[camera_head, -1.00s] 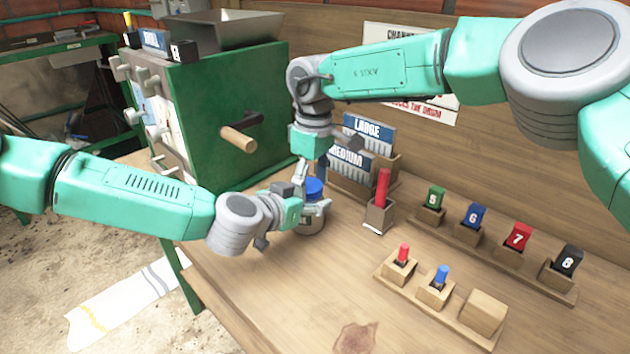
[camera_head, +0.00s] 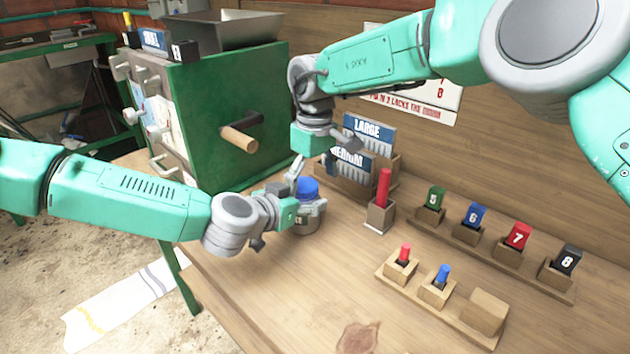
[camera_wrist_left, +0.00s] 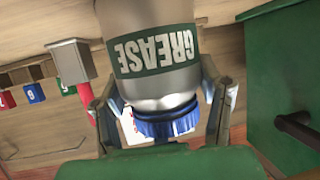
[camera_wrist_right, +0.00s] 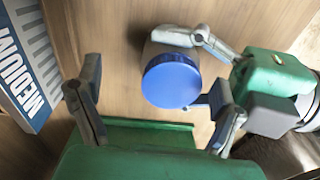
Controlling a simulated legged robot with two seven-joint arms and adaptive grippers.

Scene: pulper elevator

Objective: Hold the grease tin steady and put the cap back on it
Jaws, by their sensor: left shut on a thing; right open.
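The grease tin (camera_head: 308,222) stands on the bench, a silver can with a green GREASE label in the left wrist view (camera_wrist_left: 155,55). The blue cap (camera_head: 307,188) sits on top of the tin; it also shows in the left wrist view (camera_wrist_left: 165,123) and from above in the right wrist view (camera_wrist_right: 171,82). Whether it is fully seated I cannot tell. My left gripper (camera_wrist_left: 160,100) is shut around the tin, one finger on each side. My right gripper (camera_wrist_right: 160,108) is open and empty above the cap, apart from it; in the head view my arm partly hides it.
The green machine (camera_head: 215,120) with a wooden handle stands at the left. Behind the tin are the LARGE and MEDIUM cards (camera_head: 348,160). Numbered tags and small racks lie further right.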

